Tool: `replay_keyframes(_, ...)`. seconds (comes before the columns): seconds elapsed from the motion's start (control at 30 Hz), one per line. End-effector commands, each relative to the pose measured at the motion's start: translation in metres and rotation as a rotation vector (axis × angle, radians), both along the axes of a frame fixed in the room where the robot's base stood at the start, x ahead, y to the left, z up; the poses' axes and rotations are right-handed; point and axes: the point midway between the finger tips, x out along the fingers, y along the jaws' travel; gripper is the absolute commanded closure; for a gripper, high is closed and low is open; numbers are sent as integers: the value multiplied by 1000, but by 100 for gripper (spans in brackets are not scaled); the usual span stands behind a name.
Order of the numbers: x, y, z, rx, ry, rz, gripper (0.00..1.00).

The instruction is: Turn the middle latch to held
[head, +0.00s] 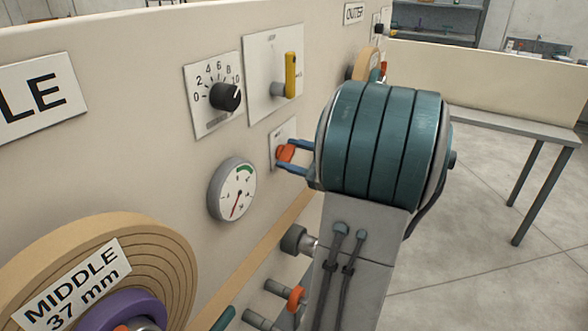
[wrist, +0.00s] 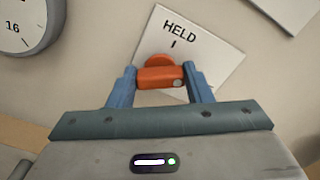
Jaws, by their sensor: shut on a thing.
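The middle latch is a small orange knob (head: 285,153) on a white plate (head: 277,134) on the cream panel. In the wrist view the orange latch (wrist: 161,77) sits below the word HELD and a short black mark on its plate (wrist: 203,50). My gripper (head: 287,152) has its two blue fingers on either side of the latch, shut on it. In the wrist view the fingers (wrist: 160,80) flank the latch's left and right ends. The lower part of the plate is hidden behind my gripper.
Above the latch is a plate with a yellow lever (head: 291,74). A numbered dial (head: 226,97) and a round gauge (head: 232,189) are to the left. A roll labelled MIDDLE 37 mm (head: 160,262) sticks out at lower left. Knobs, one orange (head: 296,298), sit below.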

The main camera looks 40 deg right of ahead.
Motion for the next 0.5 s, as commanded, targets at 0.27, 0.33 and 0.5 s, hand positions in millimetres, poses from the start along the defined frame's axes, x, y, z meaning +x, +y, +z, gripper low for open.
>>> replay_keyframes(0.27,0,2,-8,-247,-105,2,77)
replay_keyframes(0.33,0,2,-9,-308,-130,0,77)
replay_keyframes(0.5,0,2,-10,-457,-193,1,77)
